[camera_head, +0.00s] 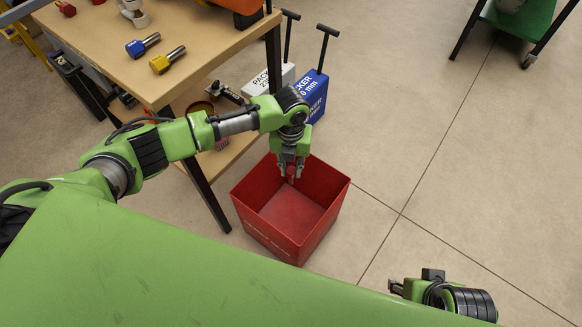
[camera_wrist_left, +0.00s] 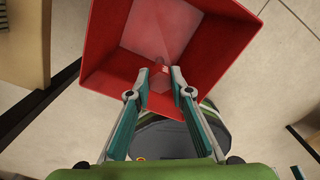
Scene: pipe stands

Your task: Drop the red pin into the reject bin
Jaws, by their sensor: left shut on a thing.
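My left gripper (camera_head: 291,164) points down over the red, open-topped reject bin (camera_head: 252,217). It is shut on a small red thing, the red pin (camera_wrist_left: 160,82), which is mostly hidden between the fingers and blends with the red bin behind it. In the left wrist view, the fingertips (camera_wrist_left: 160,75) are over the bin's opening, and the bin's wall (camera_wrist_left: 215,40) shows beyond them. The bin's visible floor looks empty. Part of my right arm (camera_head: 455,298) shows at the lower right of the head view; its fingers are not clear.
A wooden table (camera_head: 205,45) with a dark leg stands left of the bin. It carries a blue pin (camera_head: 142,45), a yellow pin (camera_head: 167,60) and another red piece (camera_head: 66,8). A blue packer box (camera_head: 313,97) stands behind the bin.

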